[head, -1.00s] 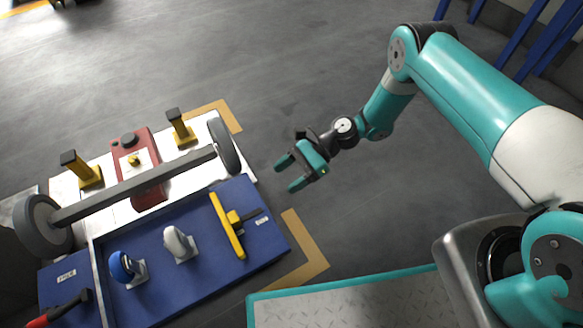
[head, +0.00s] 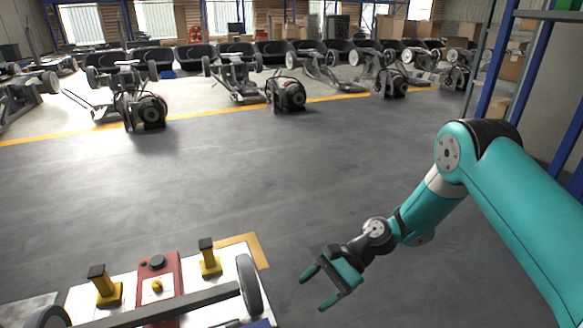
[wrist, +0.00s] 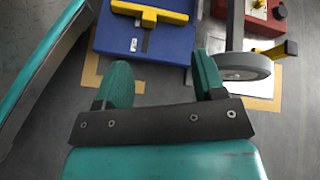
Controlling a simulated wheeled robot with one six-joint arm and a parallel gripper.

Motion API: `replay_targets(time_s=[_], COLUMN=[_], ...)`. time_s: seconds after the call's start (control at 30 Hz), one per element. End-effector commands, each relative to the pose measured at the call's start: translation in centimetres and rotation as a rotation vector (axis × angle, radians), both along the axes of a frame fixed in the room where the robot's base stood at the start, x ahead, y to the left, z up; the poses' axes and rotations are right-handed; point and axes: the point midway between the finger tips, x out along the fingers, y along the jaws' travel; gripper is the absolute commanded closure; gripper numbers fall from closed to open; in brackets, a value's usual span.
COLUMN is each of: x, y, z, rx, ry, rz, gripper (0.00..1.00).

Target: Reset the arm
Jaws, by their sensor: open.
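My gripper (head: 322,289) hangs over bare floor in the head view, to the right of the bench with the wheel and axle. Its two teal fingers are apart with nothing between them. The wrist view also shows my gripper (wrist: 158,82) open and empty, pointing toward the edge of the blue panel (wrist: 165,42). My arm (head: 440,195) reaches in from the right, bent at the elbow.
An axle bar (head: 165,306) with a wheel (head: 249,285) lies across the bench by yellow posts (head: 209,258) and a red block (head: 160,280). A yellow T-shaped tool (wrist: 150,14) lies on the blue panel. Beyond open floor, several chassis (head: 235,75) stand in rows.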

Motion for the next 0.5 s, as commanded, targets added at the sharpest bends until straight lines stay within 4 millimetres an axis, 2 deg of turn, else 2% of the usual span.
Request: replay_targets(time_s=[0.03,0.1,0.27,0.4,0.5], x=[0.2,-0.1,-2.2,-5.4,-8.3], y=[0.0,-0.1,-0.9,-2.0,-3.1], z=[4.2,8.3,17.2,24.1,28.2], rx=[-0.008,-0.021,-0.049,-0.076,-0.096], ry=[-0.09,-0.206,-0.454,-0.656,-0.788], rz=[0.055,0.134,0.322,0.492,0.614], gripper=[0.36,0.36,0.36,0.36,0.36])
